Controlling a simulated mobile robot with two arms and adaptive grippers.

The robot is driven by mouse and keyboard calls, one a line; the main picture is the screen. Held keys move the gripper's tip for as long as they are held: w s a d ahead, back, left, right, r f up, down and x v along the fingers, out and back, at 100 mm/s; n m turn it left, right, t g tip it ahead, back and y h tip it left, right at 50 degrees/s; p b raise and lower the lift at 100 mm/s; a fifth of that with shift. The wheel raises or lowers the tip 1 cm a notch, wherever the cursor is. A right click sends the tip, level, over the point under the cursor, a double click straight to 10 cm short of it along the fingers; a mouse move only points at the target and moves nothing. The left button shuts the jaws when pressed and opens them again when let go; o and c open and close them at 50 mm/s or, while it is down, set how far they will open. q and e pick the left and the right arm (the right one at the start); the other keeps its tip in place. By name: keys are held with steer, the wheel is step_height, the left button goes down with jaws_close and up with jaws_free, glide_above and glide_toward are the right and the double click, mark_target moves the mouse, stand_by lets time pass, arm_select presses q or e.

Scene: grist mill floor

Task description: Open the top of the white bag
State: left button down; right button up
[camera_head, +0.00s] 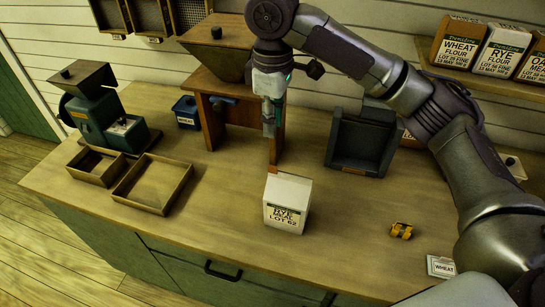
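The white bag (287,203) stands upright on the wooden counter, near its front edge. Its front label reads rye meal, lot 62. Its top looks closed and flat, though the fold is too small to make out. My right gripper (270,128) points down above and behind the bag, apart from it in the picture. Its fingers are seen nearly edge-on, so the gap between them does not show. Nothing is visible in it. My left gripper is not in view.
Left on the counter (222,214) are a green mill (92,112) and two shallow wooden trays (152,186). A wooden hopper stand (212,138) is behind the gripper. A dark open box (360,143) and a small yellow item (401,230) are right. Counter beside the bag is clear.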

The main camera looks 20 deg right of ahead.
steer(key=p, duration=0.2)
glide_toward(287, 188)
steer(key=w+a+f, duration=0.2)
steer(key=w+f, duration=0.1)
steer(key=shift+w+a+f, duration=0.15)
steer(key=shift+w+a, duration=0.05)
steer(key=shift+w, duration=0.05)
jaws_close()
